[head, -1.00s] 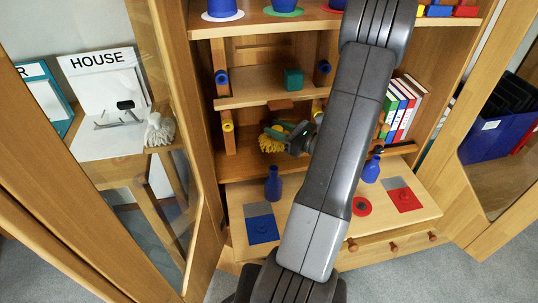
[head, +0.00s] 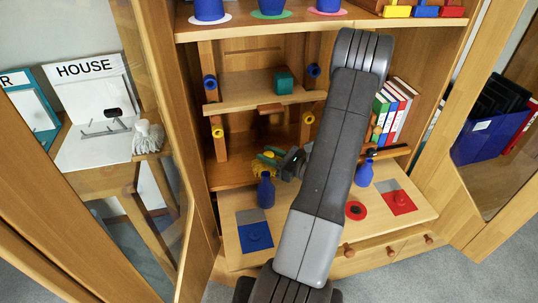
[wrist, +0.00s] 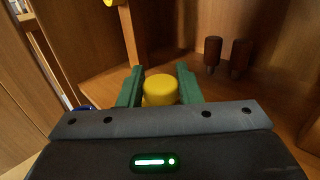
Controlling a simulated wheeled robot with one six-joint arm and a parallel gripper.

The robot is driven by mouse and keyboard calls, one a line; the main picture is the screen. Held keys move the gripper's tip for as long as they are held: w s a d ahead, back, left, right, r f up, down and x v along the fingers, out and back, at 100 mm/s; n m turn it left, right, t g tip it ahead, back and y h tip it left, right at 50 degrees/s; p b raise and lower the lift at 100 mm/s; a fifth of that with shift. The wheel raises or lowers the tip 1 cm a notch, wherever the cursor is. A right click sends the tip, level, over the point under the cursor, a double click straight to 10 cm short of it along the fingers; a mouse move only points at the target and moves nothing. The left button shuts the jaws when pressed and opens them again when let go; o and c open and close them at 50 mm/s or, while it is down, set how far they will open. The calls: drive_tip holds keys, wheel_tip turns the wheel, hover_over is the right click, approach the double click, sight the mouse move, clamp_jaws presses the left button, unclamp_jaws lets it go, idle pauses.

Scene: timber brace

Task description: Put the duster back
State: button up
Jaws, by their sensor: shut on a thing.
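My arm covers the cabinet right of the gripper. Whether the duster touches the shelf, I cannot tell.
Two dark brown pegs (wrist: 241,57) stand beyond the gripper on the right. A small shelf (head: 245,97) with a green block (head: 284,82) is above. A second blue bottle (head: 364,174) and books (head: 392,108) are on the right. A glass door (head: 165,150) stands open left.

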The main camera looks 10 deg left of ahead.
drive_tip(key=o, duration=0.9)
drive_tip(key=shift+r+p, duration=0.2)
drive_tip(key=shift+p, duration=0.1)
drive_tip(key=v, duration=1.2)
drive_tip(key=shift+f+p, duration=0.1)
drive_tip(key=shift+p, duration=0.3)
